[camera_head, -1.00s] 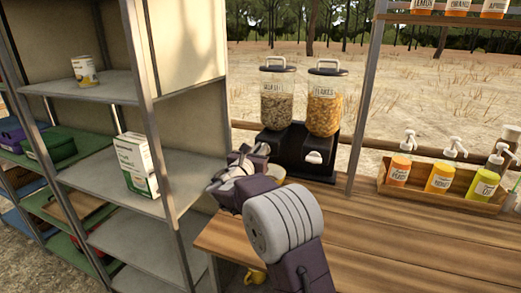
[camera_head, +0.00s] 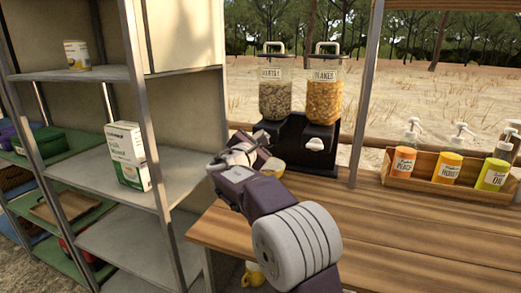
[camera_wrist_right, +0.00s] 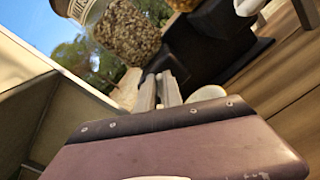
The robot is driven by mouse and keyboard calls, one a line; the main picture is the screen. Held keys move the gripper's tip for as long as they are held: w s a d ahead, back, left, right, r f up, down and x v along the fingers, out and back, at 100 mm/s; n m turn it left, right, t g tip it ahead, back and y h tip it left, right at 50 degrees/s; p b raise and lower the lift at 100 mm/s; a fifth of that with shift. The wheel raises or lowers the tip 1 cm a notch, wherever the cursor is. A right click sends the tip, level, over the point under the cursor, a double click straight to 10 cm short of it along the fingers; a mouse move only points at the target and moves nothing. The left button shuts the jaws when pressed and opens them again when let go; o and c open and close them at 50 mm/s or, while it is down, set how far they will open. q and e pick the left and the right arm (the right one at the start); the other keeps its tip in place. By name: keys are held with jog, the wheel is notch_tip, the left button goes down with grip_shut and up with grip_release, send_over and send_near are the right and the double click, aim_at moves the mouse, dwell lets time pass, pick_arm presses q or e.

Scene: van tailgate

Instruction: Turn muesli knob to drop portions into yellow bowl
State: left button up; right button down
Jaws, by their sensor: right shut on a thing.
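The muesli jar (camera_head: 275,98) stands on the left of the black dispenser base (camera_head: 305,150), with the flakes jar (camera_head: 323,100) beside it. The flakes side shows a white knob (camera_head: 314,144); the muesli knob is hidden behind my right gripper (camera_head: 258,143). That gripper is shut at the muesli side of the base. In the right wrist view its fingers (camera_wrist_right: 160,88) are close together below the muesli jar (camera_wrist_right: 127,35), on what appears to be the muesli knob. The yellow bowl (camera_head: 277,169) is partly hidden behind my right gripper. My left gripper is out of view.
A metal shelf rack (camera_head: 105,220) with a milk carton (camera_head: 128,155) and a can (camera_head: 76,55) stands at left. A wooden box (camera_head: 425,185) of pump bottles sits at right. The wooden counter (camera_head: 400,240) is clear in front.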

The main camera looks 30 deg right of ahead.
jog(key=shift+s+d+f+m+b, duration=0.1)
jog(key=shift+f+m+b, duration=0.2)
jog(key=shift+m+b, duration=1.45)
jog(key=shift+s+d+f+m+b, duration=0.1)
jog(key=shift+f+m+b, duration=0.15)
jog(key=shift+m+b, duration=1.5)
jog(key=shift+s+d+f+m+b, duration=0.1)
jog(key=shift+f+m+b, duration=0.2)
jog(key=shift+m+b, duration=1.4)
jog(key=shift+m, duration=0.3)
jog(key=c, duration=1.5)
grip_release()
